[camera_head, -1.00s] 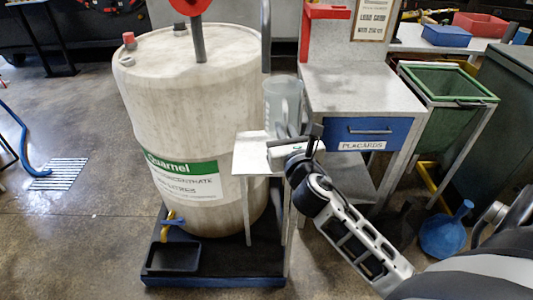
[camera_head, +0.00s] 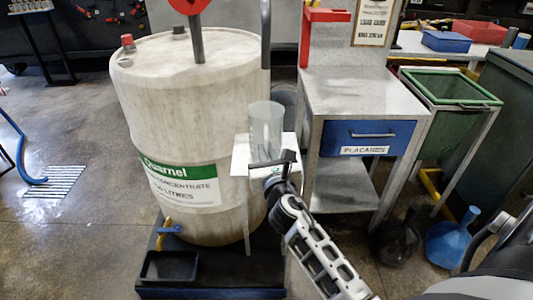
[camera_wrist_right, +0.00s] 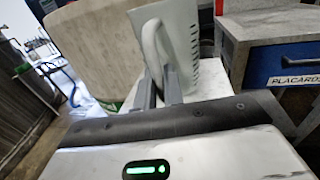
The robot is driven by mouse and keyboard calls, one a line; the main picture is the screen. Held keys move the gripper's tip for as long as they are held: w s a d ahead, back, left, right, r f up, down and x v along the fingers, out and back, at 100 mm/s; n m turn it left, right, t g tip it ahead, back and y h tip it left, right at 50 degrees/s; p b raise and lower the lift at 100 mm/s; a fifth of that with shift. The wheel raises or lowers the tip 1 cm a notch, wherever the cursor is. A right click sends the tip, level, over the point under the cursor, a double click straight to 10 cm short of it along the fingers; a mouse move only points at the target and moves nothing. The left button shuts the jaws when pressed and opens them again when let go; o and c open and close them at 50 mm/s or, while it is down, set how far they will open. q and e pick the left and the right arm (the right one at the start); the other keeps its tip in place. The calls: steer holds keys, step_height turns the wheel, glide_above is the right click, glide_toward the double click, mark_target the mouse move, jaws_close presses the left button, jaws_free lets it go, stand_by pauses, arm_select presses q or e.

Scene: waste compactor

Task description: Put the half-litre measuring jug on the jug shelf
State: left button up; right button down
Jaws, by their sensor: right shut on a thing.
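The measuring jug (camera_head: 265,126) is a tall translucent vessel. It is upright over the pale jug shelf (camera_head: 240,160), a small stand beside the drum; its base is partly behind my gripper, so I cannot tell whether it touches the shelf. My right gripper (camera_head: 273,165) is at the jug's near side. In the right wrist view the jug (camera_wrist_right: 181,40) is tilted in the picture, and the gripper (camera_wrist_right: 160,85) is shut on its handle. The shelf (camera_wrist_right: 212,80) shows behind it. My left gripper is out of view.
A large whitish drum (camera_head: 195,100) stands left of the shelf on a dark base (camera_head: 215,292). A metal cabinet with a blue placards drawer (camera_head: 368,137) is to the right. A black funnel (camera_head: 397,240) and a blue funnel (camera_head: 452,238) are on the floor.

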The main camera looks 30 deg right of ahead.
steer(key=shift+f, duration=0.2)
steer(key=c, duration=1.5)
jaws_free()
steer(key=shift+r, duration=0.2)
steer(key=b+v, duration=0.1)
steer(key=v, duration=1.1)
steer(key=s+a+f+m+g+y, duration=0.3)
steer(key=s+a+f+m+y, duration=0.1)
steer(key=m, duration=1.1)
steer(key=s+a+f+m+g+y, duration=0.3)
steer(key=s+a+f+m+y, duration=0.2)
steer(key=m, duration=0.9)
steer(key=shift+s+a+f+m+y, duration=0.35)
steer(key=shift+s+a+f, duration=0.9)
steer(key=shift+a+f, duration=1.3)
steer(key=shift+d+f, duration=0.2)
steer(key=shift+d, duration=0.1)
